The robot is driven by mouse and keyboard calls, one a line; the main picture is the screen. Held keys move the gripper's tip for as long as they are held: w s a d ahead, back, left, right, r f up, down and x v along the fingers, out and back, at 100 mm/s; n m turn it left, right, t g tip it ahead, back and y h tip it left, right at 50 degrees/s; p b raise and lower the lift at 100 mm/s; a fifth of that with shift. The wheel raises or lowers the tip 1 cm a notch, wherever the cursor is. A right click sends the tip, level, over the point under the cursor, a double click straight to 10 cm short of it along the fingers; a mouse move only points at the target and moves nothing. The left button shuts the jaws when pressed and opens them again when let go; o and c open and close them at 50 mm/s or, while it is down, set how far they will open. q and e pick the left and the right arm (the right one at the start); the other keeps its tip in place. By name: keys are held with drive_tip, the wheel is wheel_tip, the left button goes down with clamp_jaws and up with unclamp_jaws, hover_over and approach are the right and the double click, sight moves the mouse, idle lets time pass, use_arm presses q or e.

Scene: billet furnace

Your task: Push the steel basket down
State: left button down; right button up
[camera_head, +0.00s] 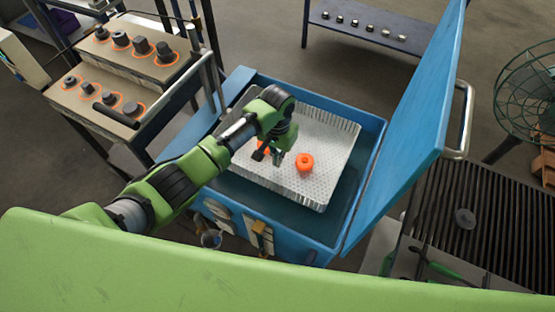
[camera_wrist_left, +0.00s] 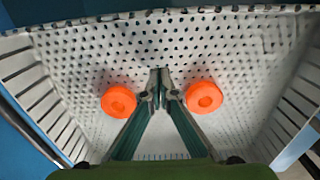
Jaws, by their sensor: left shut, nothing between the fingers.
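The steel basket (camera_head: 325,150) is a perforated light-metal tray inside an open blue tank (camera_head: 360,190). Two glowing orange billets lie on its floor; one billet (camera_head: 305,162) shows clearly in the head view, the other is partly behind my left gripper (camera_head: 270,157). In the left wrist view the basket floor (camera_wrist_left: 165,45) fills the picture, with one billet (camera_wrist_left: 118,101) left and one billet (camera_wrist_left: 204,97) right of my shut, empty left gripper (camera_wrist_left: 160,84). The fingers point down into the basket between the billets; whether they touch the floor I cannot tell. My right gripper is not in view.
The tank's blue lid (camera_head: 415,120) stands open at the right. A cart (camera_head: 125,70) with dark parts on tan blocks stands at the left. A slatted grate table (camera_head: 480,220) is at the right, a green fan (camera_head: 525,95) behind it. A blue bench (camera_head: 365,30) is at the back.

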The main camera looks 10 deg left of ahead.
use_arm(q)
drive_tip(key=shift+f, duration=0.7)
